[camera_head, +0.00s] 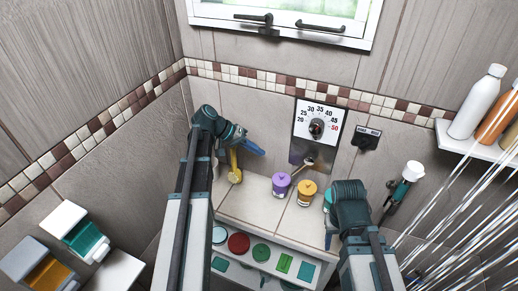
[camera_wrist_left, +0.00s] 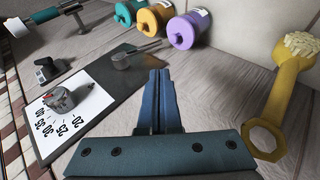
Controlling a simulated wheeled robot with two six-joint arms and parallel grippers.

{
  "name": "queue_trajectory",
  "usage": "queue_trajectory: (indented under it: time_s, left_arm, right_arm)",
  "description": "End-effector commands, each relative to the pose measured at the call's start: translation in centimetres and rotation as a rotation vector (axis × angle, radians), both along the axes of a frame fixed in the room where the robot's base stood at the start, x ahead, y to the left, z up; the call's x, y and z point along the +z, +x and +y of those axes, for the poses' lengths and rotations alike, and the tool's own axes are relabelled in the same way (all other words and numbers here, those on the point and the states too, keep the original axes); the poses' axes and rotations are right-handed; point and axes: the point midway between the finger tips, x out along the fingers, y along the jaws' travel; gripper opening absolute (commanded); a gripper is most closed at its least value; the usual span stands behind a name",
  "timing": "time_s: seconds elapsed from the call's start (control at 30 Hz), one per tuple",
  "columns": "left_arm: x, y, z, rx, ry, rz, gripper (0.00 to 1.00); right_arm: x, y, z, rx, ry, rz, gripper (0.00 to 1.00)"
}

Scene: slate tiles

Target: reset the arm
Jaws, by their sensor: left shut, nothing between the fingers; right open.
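My left gripper (camera_head: 251,149) is shut and empty in front of the tiled wall, left of the temperature dial (camera_head: 316,128). In the left wrist view its blue fingers (camera_wrist_left: 159,74) lie together with nothing between them. The dial also shows there (camera_wrist_left: 60,98), on a white plate numbered from 20 upward. A grey lever (camera_head: 304,164) sticks out below the dial; it is apart from my fingers in the wrist view. My right gripper (camera_head: 331,233) is open and shows only in part beside its wrist, at the right front of the counter.
A yellow brush (camera_head: 235,166) hangs close by my left gripper. Purple (camera_head: 281,184) and orange (camera_head: 306,193) jars stand on the counter; a teal jar (camera_head: 328,199) is partly hidden by my right arm. A hand shower (camera_head: 407,177), bottles (camera_head: 478,101) and water streams are at right.

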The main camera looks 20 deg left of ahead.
Motion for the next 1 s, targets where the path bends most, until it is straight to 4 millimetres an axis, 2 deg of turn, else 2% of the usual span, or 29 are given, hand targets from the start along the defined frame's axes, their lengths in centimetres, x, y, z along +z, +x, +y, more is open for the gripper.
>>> queue_trajectory:
  time_s: [0.27, 0.37, 0.43, 0.6, 0.7, 0.83, 1.0]
  left_arm:
    - [0.0, 0.0, -0.1, 0.000, 0.001, 0.001, 0.00]
    - [-0.6, -0.6, -1.5, -0.021, 0.022, 0.018, 0.00]
    - [-1.5, -1.8, -3.9, -0.055, 0.063, 0.051, 0.00]
    - [-4.9, -6.9, -11.6, -0.184, 0.256, 0.162, 0.00]
    - [-6.6, -10.5, -15.1, -0.254, 0.393, 0.212, 0.00]
    - [-8.2, -14.8, -18.1, -0.327, 0.576, 0.244, 0.00]
    - [-9.1, -19.0, -19.9, -0.384, 0.774, 0.242, 0.00]
  right_arm:
    - [0.0, 0.0, 0.0, 0.000, 0.000, 0.000, 0.50]
    - [-0.1, 0.0, 0.0, 0.000, 0.000, 0.000, 0.50]
    - [-0.3, 0.0, 0.0, 0.000, 0.000, 0.000, 0.50]
    - [-0.9, 0.0, 0.0, 0.000, 0.000, 0.000, 0.50]
    - [-1.2, 0.0, 0.0, 0.000, 0.000, 0.000, 0.50]
    - [-1.7, 0.0, 0.0, -0.001, 0.000, 0.000, 0.50]
    - [-2.0, 0.0, 0.0, -0.001, 0.000, 0.000, 0.50]
